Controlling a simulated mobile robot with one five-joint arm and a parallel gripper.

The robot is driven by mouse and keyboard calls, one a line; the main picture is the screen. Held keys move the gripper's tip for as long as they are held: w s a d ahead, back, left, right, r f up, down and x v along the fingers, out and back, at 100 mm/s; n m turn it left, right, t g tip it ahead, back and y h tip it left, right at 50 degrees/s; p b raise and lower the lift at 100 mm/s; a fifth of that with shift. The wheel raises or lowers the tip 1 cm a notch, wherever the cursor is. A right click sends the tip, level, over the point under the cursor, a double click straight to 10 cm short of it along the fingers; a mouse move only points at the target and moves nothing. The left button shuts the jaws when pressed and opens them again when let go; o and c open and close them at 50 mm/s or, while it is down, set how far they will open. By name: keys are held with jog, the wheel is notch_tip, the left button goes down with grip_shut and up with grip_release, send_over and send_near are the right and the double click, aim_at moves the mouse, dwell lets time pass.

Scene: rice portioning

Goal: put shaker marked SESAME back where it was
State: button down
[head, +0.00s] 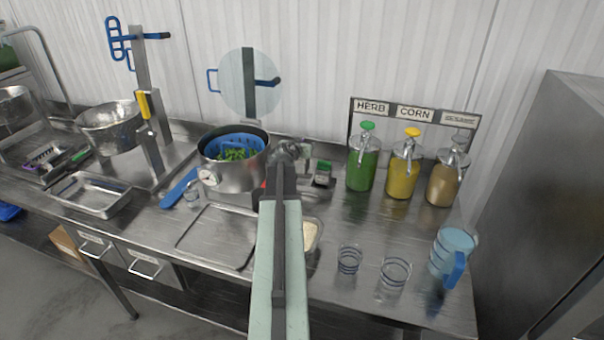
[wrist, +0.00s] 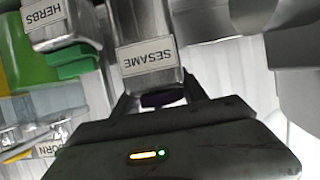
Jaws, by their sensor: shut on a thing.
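The shaker marked SESAME (wrist: 150,50) is a grey metal box with a white label, held between the fingers of my gripper (wrist: 160,98). The label reads upside down in the wrist view. In the head view my gripper (head: 287,152) is over the back of the steel counter, just right of the pot; my arm hides much of what is below it. A similar shaker marked HERBS (wrist: 60,22) is beside the held one in the wrist view, with a gap between. A small dark and green container (head: 322,173) stands on the counter right of my gripper.
A steel pot (head: 233,180) with a blue basket stands left of my gripper. Green (head: 363,170), yellow (head: 402,178) and tan (head: 446,184) pump bottles stand to the right. Glasses (head: 395,272) and a blue-handled jug (head: 453,252) are in front. A flat tray (head: 217,235) lies front left.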

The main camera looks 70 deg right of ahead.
aim_at(299, 161)
notch_tip(299, 161, down, 6)
jog(key=b, duration=0.4)
jog(key=shift+f+b, duration=0.25)
jog(key=shift+b, duration=0.15)
jog(key=shift+r, duration=0.2)
jog(key=shift+f, duration=0.15)
jog(key=c, duration=0.6)
grip_release()
jog(key=p+v, duration=0.1)
jog(key=v, duration=0.2)
jog(key=p+v, duration=0.2)
jog(key=v, duration=0.2)
jog(key=p+v, duration=0.1)
jog(key=v, duration=0.3)
jog(key=shift+r+p, duration=0.3)
jog(key=shift+p, duration=0.1)
jog(key=shift+a, duration=0.4)
